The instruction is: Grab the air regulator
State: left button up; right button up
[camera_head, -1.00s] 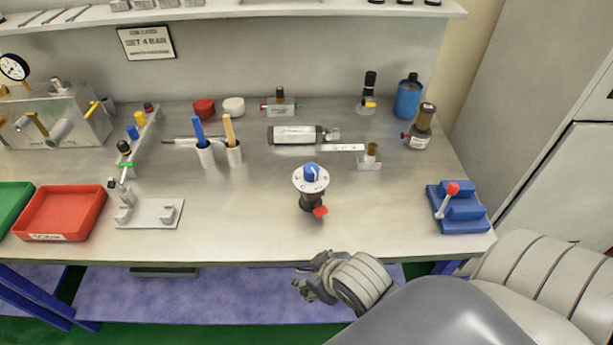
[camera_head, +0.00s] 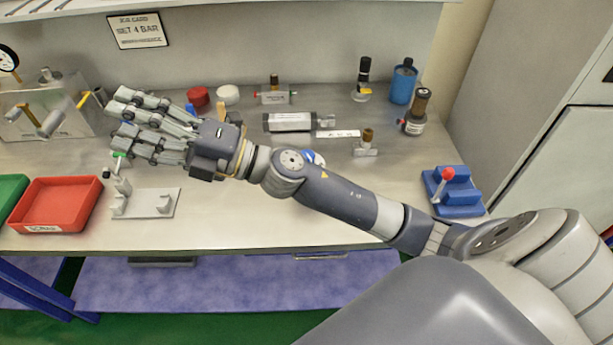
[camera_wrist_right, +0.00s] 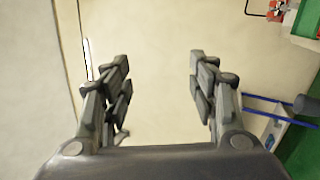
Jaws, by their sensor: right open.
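The air regulator, apparently the piece with a blue knob and white dial (camera_head: 314,157), stands mid-bench in the head view. My right forearm covers nearly all of it; only a sliver of the knob and dial shows. My right gripper (camera_head: 124,124) is open and empty, well to the left of the regulator, raised over the left part of the bench with its fingers pointing left. My left gripper is not in view.
A red tray (camera_head: 60,207) and a grey fixture (camera_head: 146,203) are at the bench's front left. A silver cylinder (camera_head: 289,122), a small brass-topped fitting (camera_head: 366,143) and a blue lever block (camera_head: 455,191) are to the right. The front middle bench is clear.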

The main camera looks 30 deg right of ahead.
jog(key=s+a+f+n+g+y, duration=0.1)
jog(key=s+a+f+n+g, duration=0.2)
jog(key=n+g, duration=0.55)
jog(key=n+g+h+p, duration=0.2)
jog(key=n+g+h, duration=0.35)
jog(key=h, duration=1.35)
send_over(307, 154)
notch_tip(307, 154, down, 15)
jog(key=shift+s+d+f, duration=0.1)
jog(key=shift+s+f, duration=0.05)
jog(key=shift+f, duration=0.35)
notch_tip(307, 154, down, 4)
jog(key=p, duration=0.3)
jog(key=shift+f, duration=0.2)
jog(key=shift+w+f, duration=0.2)
jog(key=shift+f, duration=0.25)
jog(key=shift+c, duration=0.3)
